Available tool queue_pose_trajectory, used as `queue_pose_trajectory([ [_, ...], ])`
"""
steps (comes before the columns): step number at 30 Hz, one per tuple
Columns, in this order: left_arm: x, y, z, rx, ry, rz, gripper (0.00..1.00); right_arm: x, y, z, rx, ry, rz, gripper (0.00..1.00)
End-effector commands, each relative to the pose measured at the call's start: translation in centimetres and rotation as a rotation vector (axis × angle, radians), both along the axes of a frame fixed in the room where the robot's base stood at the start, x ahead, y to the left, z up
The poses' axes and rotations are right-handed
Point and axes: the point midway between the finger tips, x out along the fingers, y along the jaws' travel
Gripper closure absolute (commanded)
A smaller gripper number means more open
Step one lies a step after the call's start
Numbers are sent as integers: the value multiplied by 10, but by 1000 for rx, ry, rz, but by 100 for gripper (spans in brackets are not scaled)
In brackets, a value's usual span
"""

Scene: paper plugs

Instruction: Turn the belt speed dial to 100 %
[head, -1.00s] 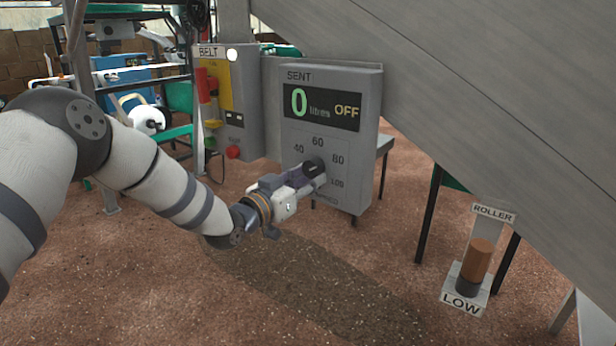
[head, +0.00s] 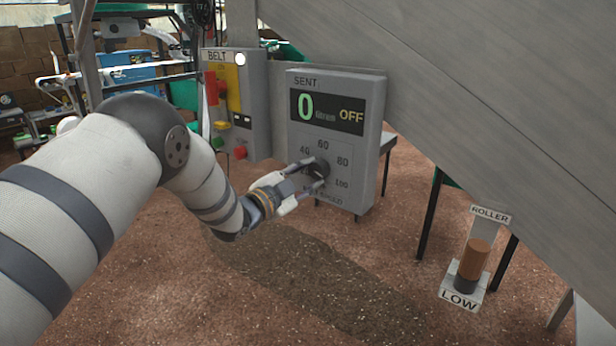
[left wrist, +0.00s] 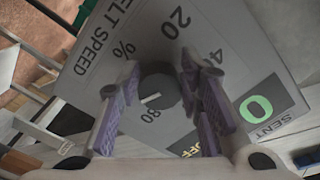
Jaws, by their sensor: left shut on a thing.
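The belt speed dial (head: 318,168) is a dark round knob on the lower part of the grey SENT panel (head: 372,105). Numbers 40, 60, 80 and 100 show around it in the head view. My left gripper (head: 311,174) is shut on the dial, one finger above it and one below. In the left wrist view the dial (left wrist: 160,82) sits between the purple finger pads (left wrist: 158,100). Its white mark is on the side near the 80; I cannot tell the exact setting. The fingers hide part of the scale. My right gripper is not in view.
A ROLLER lever (head: 474,259) marked LOW stands at the right. A grey slanted chute (head: 480,110) runs overhead. The ground in front is clear.

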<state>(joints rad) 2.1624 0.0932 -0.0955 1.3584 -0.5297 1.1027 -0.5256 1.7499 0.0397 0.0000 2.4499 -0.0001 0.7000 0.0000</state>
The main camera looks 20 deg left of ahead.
Motion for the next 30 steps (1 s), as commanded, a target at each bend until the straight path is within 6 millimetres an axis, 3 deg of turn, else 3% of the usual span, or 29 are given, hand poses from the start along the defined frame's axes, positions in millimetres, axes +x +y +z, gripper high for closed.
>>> queue_pose_trajectory([
  [12,1,1,5,173,-68,0,95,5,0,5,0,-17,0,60],
  [29,1,2,4,203,-77,0,95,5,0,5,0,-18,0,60],
  [30,1,2,4,203,-76,1,65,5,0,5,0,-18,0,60],
])
